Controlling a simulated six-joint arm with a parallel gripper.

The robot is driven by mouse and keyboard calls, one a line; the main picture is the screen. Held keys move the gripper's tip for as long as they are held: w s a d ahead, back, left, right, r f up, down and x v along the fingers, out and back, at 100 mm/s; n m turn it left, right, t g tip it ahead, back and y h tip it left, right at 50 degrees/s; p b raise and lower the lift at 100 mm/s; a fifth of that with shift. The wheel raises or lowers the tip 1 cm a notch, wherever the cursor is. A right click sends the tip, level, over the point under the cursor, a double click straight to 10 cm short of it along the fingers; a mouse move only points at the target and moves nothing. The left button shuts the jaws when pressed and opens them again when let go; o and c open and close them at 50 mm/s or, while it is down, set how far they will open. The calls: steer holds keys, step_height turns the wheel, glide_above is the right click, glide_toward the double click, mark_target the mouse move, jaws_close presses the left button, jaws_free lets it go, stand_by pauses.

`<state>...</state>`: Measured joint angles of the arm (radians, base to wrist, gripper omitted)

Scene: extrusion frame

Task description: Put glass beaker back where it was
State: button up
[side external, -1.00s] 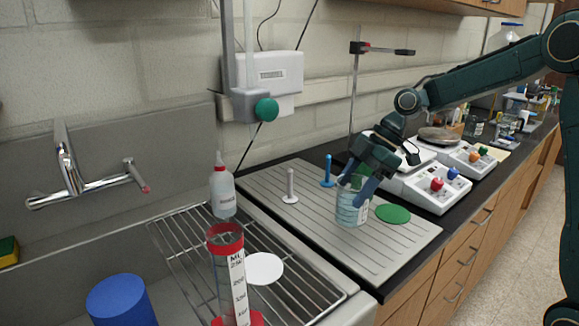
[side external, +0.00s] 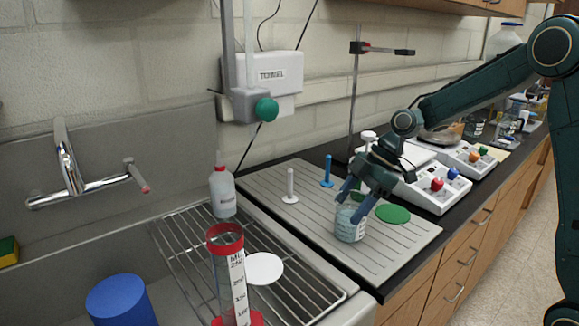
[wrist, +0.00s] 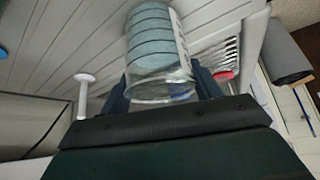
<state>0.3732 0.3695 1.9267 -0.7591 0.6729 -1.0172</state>
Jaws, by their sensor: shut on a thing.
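The clear glass beaker (side external: 349,229), with pale blue contents, is upright at the front part of the grey ribbed board (side external: 285,220), left of a flat green disc (side external: 393,213). I cannot tell whether its base touches the board. My gripper (side external: 351,205) comes down from the upper right, with its fingers around the beaker's upper part. In the wrist view the fingers lie on both sides of the beaker (wrist: 155,45) near its rim, and my gripper (wrist: 160,90) is shut on it.
A white peg (side external: 290,187) and a blue peg (side external: 328,171) stand behind the beaker. A wash bottle (side external: 222,191), red-topped cylinder (side external: 226,240) and white disc (side external: 264,268) are left, by the sink rack. White devices (side external: 436,188) stand right. The board's front strip is clear.

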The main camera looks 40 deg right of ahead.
steer(key=shift+f, duration=0.1)
steer(key=o, duration=1.1)
steer(key=v, duration=1.2)
